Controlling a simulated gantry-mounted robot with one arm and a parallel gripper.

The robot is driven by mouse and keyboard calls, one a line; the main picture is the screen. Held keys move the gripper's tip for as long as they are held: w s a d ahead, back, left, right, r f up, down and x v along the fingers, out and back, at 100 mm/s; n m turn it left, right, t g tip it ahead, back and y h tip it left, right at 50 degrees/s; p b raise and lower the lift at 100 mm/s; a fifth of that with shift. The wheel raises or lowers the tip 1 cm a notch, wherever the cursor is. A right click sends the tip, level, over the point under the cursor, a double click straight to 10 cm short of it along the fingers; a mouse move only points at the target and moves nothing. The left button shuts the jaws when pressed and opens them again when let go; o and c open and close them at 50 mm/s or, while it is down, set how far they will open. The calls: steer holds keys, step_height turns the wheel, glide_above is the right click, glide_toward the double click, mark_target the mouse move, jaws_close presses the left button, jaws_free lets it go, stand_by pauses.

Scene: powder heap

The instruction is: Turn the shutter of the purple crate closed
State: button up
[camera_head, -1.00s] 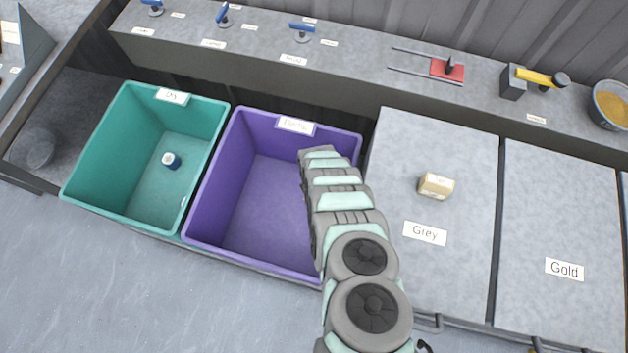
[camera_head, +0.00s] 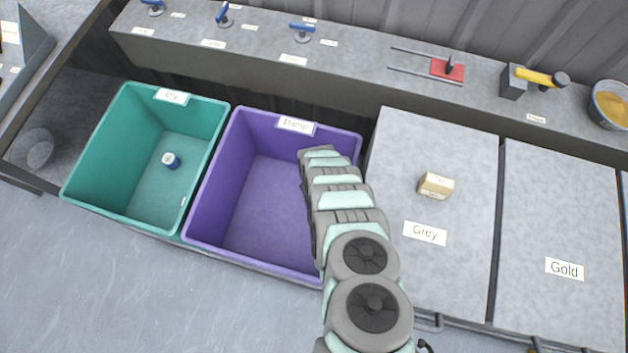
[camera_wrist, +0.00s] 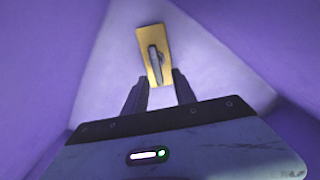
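The purple crate (camera_head: 208,200) stands open, with a white "Damp" label on its back rim. My arm reaches into its right side, and my gripper is hidden in the head view. The wrist view shows the purple inside (camera_wrist: 85,50) of the crate. There, a yellow plate (camera_wrist: 146,36) with a grey lever (camera_wrist: 154,60) on it sits on a pale surface. The lever lies roughly lengthwise along the plate. My gripper (camera_wrist: 160,80) is open, with its two dark fingertips just below the plate and either side of the lever's lower end. I cannot tell whether they touch it.
A teal crate (camera_head: 88,190) holding a small blue-and-white jar (camera_head: 171,160) stands to the left. To the right are a grey panel (camera_head: 400,150) bearing a beige block (camera_head: 436,186), and a gold-labelled panel (camera_head: 555,200).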

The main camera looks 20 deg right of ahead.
step_height(320, 180, up, 11)
steer(key=p, duration=0.3)
steer(key=shift+f+p, duration=0.15)
steer(key=shift+p, duration=0.2)
stand_by(0.4)
